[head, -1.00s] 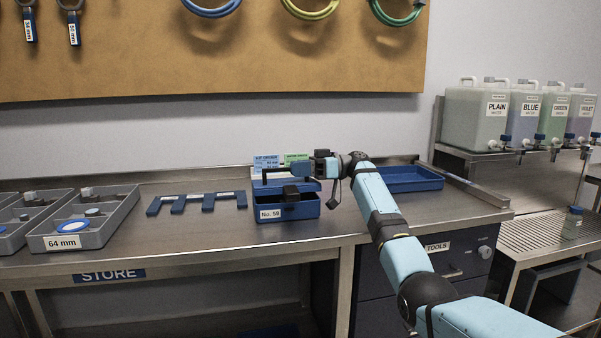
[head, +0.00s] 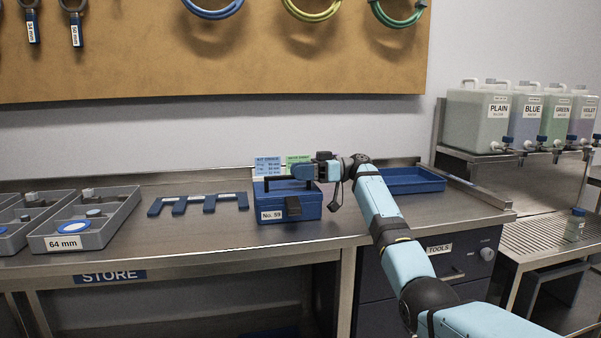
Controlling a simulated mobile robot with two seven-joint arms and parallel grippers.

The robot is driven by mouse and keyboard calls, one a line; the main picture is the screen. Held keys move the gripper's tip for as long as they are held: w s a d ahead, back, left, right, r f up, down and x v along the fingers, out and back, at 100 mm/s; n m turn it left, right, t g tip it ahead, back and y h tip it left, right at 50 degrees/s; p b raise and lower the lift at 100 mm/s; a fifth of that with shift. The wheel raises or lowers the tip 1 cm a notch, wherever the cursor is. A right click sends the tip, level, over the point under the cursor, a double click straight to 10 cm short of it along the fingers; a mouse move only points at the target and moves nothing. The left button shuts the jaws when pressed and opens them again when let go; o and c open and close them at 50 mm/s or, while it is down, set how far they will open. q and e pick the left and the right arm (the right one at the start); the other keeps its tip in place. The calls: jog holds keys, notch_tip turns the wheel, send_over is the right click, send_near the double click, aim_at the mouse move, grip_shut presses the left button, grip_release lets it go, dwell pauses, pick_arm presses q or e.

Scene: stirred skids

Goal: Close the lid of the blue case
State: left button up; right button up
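The blue case (head: 272,206) stands on the steel bench with a "No. 59" label on its front. Its lid now lies down over the box, and the inside is hidden. A dark latch (head: 292,207) hangs at the front right of the case. My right gripper (head: 299,172) is just above the lid, at the dark handle parts on top. Its fingers are too small and side-on to tell whether they are open or touching the lid. My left gripper is not in view.
Blue and green cards (head: 268,166) stand behind the case. A blue slotted rack (head: 198,203) and grey trays (head: 95,238) lie to the left. An empty-looking blue tray (head: 413,181) is to the right. Bench space in front of the case is clear.

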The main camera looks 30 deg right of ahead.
jog(key=shift+d, duration=0.1)
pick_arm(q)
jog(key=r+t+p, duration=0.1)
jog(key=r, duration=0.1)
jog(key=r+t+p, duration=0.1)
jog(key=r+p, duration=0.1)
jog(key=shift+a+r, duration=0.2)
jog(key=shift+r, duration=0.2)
pick_arm(e)
jog(key=v, duration=1.3)
jog(key=shift+d, duration=0.35)
jog(key=shift+s+f, duration=0.1)
jog(key=shift+s, duration=0.05)
